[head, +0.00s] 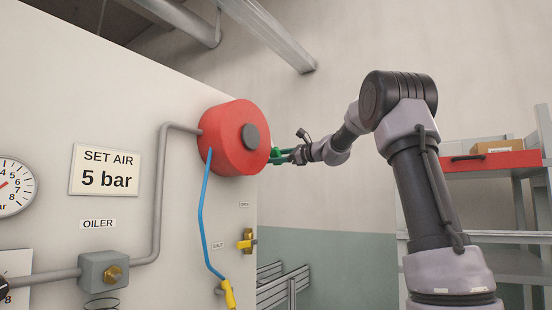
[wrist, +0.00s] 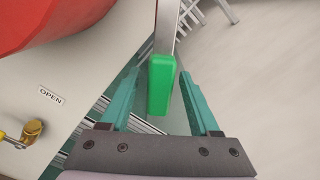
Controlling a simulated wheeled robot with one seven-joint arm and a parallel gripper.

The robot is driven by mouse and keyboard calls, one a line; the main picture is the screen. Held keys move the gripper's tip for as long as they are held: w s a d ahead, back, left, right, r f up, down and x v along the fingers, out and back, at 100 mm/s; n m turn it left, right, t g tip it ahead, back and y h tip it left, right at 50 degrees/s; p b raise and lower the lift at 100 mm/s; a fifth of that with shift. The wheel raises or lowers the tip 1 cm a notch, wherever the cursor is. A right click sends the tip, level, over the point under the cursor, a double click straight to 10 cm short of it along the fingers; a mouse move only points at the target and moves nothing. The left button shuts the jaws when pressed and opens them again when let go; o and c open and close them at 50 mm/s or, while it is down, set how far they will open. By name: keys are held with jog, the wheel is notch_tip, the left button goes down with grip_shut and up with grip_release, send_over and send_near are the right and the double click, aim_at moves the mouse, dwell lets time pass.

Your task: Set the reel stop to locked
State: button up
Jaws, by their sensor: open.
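The red hose reel (head: 234,137) with a dark hub is mounted on the pale panel; its edge also shows in the wrist view (wrist: 50,22). A green grip (wrist: 162,85) on a flat metal lever lies beside the reel, and I take it for the reel stop. My gripper (wrist: 160,78) is open, with its teal fingers on either side of the green grip and a visible gap on each side. In the head view, my gripper (head: 279,156) is just right of the reel, small and hard to make out. No lock marking is readable.
A blue hose (head: 203,215) hangs from the reel to a yellow nozzle (head: 228,293). A brass valve with a yellow handle (head: 246,242) sits below the reel near the panel's edge. Shelving with a red tray (head: 492,161) stands at right. The wall area behind my gripper looks clear.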

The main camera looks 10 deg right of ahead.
grip_shut()
dwell(1.5)
